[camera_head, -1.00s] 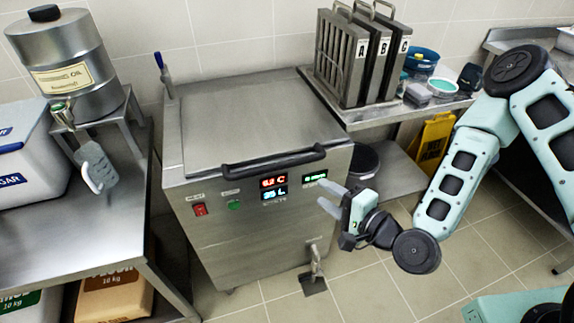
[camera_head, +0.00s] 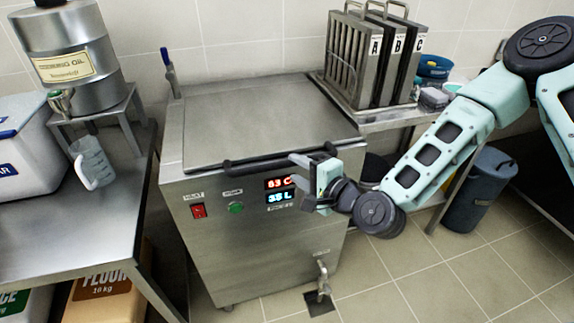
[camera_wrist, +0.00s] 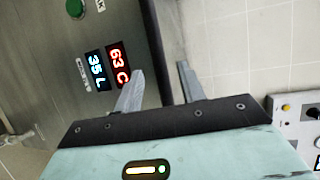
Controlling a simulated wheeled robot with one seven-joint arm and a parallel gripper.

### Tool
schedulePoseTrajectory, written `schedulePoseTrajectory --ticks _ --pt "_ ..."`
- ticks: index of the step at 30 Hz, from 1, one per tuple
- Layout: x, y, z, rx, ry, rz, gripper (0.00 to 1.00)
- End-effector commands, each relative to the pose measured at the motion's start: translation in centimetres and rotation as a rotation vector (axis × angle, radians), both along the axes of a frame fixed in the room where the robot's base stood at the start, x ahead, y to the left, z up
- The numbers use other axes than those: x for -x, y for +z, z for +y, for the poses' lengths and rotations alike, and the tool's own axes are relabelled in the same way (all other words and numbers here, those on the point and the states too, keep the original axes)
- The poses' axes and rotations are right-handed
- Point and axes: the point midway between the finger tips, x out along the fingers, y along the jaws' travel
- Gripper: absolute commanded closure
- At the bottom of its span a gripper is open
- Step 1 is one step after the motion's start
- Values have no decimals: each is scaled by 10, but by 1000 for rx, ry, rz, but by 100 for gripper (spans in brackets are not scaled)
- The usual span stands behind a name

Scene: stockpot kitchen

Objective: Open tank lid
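The steel tank (camera_head: 250,230) stands in the middle of the head view, its flat lid (camera_head: 265,120) lying closed on top. A dark bar handle (camera_head: 262,162) runs along the lid's front edge. My gripper (camera_head: 305,168) is at the right part of this handle, in front of the tank. In the wrist view my gripper (camera_wrist: 160,85) has its two fingers apart, with the tank's front panel (camera_wrist: 60,60) to the left. No held thing shows between them. Whether a finger touches the handle cannot be told.
Racks labelled A, B and C (camera_head: 370,60) stand on a shelf at right. A grey bin (camera_head: 480,190) is on the floor at right.

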Motion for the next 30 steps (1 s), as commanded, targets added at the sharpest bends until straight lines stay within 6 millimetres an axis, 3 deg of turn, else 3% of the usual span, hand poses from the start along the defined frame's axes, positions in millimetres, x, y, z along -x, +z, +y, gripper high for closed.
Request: schedulePoseTrajectory --ticks 9,20,24,30 --pt "-32 -7 26 0 0 0 60" --pt "-36 -9 29 1 0 1 60" --pt "-35 -9 29 1 0 1 97" --pt "-35 -8 29 0 0 2 100"
